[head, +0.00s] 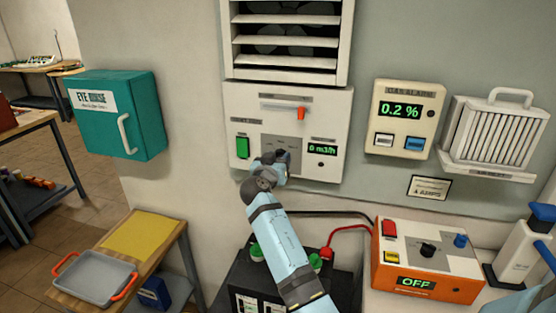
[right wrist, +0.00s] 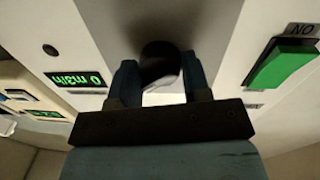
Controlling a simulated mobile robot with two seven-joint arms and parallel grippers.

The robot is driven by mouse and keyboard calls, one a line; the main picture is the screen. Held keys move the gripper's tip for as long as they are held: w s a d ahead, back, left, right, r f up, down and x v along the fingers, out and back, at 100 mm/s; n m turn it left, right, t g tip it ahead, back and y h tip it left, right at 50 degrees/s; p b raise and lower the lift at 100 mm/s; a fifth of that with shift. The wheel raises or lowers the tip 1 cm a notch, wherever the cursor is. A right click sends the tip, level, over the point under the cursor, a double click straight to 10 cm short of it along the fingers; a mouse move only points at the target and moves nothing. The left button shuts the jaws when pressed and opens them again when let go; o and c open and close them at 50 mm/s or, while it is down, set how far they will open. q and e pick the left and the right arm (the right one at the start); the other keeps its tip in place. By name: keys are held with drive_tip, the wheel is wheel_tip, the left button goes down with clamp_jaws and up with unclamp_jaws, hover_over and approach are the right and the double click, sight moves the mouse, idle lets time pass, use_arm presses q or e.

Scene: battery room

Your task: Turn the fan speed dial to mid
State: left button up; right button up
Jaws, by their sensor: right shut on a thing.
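The white fan panel (head: 330,105) is on the wall below a louvred vent. My right gripper (head: 283,157) is at the lower middle of this panel, over its grey plate (head: 283,143). In the right wrist view my right gripper (right wrist: 160,82) has its two fingers on either side of a dark round dial (right wrist: 159,58) and is shut on it. In the head view the gripper hides the dial, and its pointer setting cannot be read. The panel's display (head: 321,149) reads 0 m3/h. My left gripper is not in view.
The panel also has a green switch (head: 242,147) and an orange lever (head: 300,113). A gas alarm (head: 404,118) reading 0.2 % is to the right. Below stands an orange box (head: 425,262) showing OFF. A teal eye rinse cabinet (head: 120,115) is on the left.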

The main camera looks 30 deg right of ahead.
drive_tip(key=shift+f+n+b, duration=0.1)
drive_tip(key=shift+n+b, duration=0.55)
drive_tip(key=shift+n, duration=1.25)
drive_tip(key=n, duration=0.2)
drive_tip(key=shift+n, duration=0.3)
drive_tip(key=shift+n+t, duration=0.3)
drive_tip(key=shift+n, duration=1.4)
drive_tip(key=o, duration=0.9)
drive_tip(key=shift+d, duration=0.1)
